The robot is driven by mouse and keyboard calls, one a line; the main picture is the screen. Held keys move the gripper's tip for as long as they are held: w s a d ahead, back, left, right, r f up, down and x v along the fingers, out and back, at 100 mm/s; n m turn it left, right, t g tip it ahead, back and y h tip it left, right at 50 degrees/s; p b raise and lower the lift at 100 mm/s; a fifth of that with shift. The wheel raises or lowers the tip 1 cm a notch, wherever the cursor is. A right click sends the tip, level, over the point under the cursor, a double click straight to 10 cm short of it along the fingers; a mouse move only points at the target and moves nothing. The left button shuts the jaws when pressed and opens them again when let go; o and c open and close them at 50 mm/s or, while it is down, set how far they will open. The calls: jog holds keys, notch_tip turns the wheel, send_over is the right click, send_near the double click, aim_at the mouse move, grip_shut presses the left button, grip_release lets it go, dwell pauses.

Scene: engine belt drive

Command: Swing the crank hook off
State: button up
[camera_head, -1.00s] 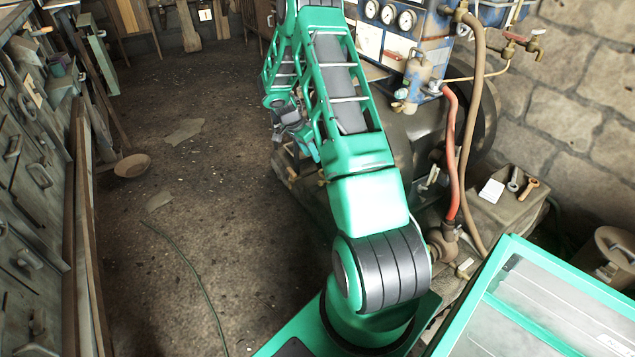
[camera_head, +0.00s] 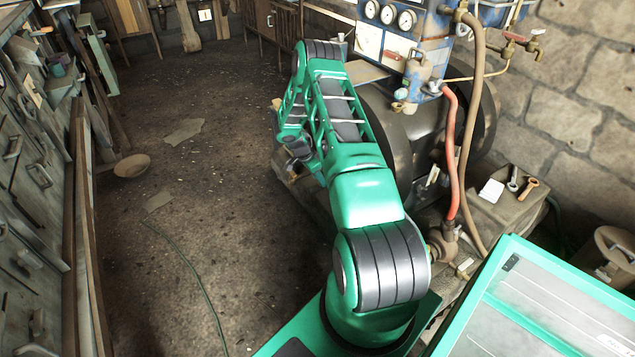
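My green arm rises from the lower middle, bends at the top and folds back down beside the engine. Its dark wrist end shows at the left side of the arm, low by the engine's near left side. The fingers of my gripper cannot be made out there, and whether they hold anything is hidden. The engine (camera_head: 390,125) has a large dark rounded body and a dark wheel (camera_head: 484,118) on its right. No crank hook can be made out; my arm covers part of the engine's left side.
A blue gauge panel (camera_head: 432,55) stands above the engine, with a red hose (camera_head: 451,150) and a brown hose (camera_head: 473,130). A box with tools (camera_head: 505,212) is at the right. Drawer cabinets (camera_head: 30,180) line the left.

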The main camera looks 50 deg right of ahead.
jog(key=shift+x, duration=0.85)
jog(key=shift+w, duration=0.1)
grip_shut()
jog(key=shift+a+r, duration=0.1)
